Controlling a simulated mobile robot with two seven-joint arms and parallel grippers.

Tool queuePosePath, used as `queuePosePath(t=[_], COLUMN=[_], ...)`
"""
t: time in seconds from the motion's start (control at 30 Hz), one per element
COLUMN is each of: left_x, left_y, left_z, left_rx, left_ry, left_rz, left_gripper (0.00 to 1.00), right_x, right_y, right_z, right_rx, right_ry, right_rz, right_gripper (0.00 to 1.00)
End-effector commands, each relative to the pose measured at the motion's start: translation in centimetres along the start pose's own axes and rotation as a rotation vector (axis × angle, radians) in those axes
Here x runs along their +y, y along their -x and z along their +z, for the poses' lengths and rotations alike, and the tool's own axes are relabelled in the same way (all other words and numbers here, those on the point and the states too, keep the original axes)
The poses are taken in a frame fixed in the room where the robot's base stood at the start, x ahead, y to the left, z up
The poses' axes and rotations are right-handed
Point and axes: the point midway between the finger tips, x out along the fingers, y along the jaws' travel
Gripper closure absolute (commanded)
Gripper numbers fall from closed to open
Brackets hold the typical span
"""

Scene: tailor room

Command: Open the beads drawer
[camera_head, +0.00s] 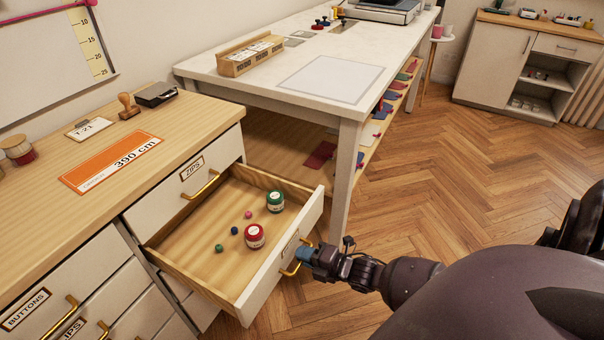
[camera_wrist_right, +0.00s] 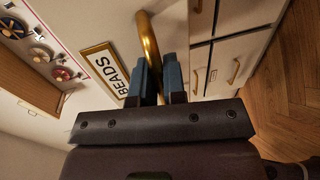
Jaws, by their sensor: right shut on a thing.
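The beads drawer (camera_head: 226,262) is pulled well out of the wooden-topped cabinet in the head view. In the right wrist view, the two fingers (camera_wrist_right: 160,85) stand on either side of the brass handle (camera_wrist_right: 148,45), beside the label reading BEADS (camera_wrist_right: 110,74). My left gripper is not in view.
A white-topped table (camera_head: 335,80) stands just behind the drawer, its near leg (camera_head: 346,165) close to the drawer front. Lower left are other drawers, one labelled BUTTONS (camera_head: 25,309). The wooden floor (camera_head: 470,190) on the right is open.

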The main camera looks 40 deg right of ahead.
Motion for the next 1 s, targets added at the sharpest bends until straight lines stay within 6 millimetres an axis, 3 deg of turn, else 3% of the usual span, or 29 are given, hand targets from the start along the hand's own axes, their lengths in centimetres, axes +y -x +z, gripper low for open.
queuePosePath(t=[0.17,0.2,0.37,0.73,1.0], left_x=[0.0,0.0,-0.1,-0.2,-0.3], left_y=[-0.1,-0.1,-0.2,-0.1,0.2], left_z=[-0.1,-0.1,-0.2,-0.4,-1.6], left_rx=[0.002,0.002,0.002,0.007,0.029], left_ry=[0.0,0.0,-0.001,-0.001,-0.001], left_rz=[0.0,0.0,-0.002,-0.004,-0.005], left_gripper=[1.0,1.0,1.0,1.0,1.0], right_x=[0.0,0.0,0.0,0.1,0.3], right_y=[0.0,0.0,0.0,0.6,4.7], right_z=[0.0,0.0,0.0,0.0,0.1], right_rx=[-0.001,-0.001,-0.001,-0.001,-0.002], right_ry=[0.0,0.0,0.0,0.0,0.001], right_rz=[0.0,0.0,0.0,0.001,0.002], right_gripper=[1.0,0.87,0.65,0.65,0.65])
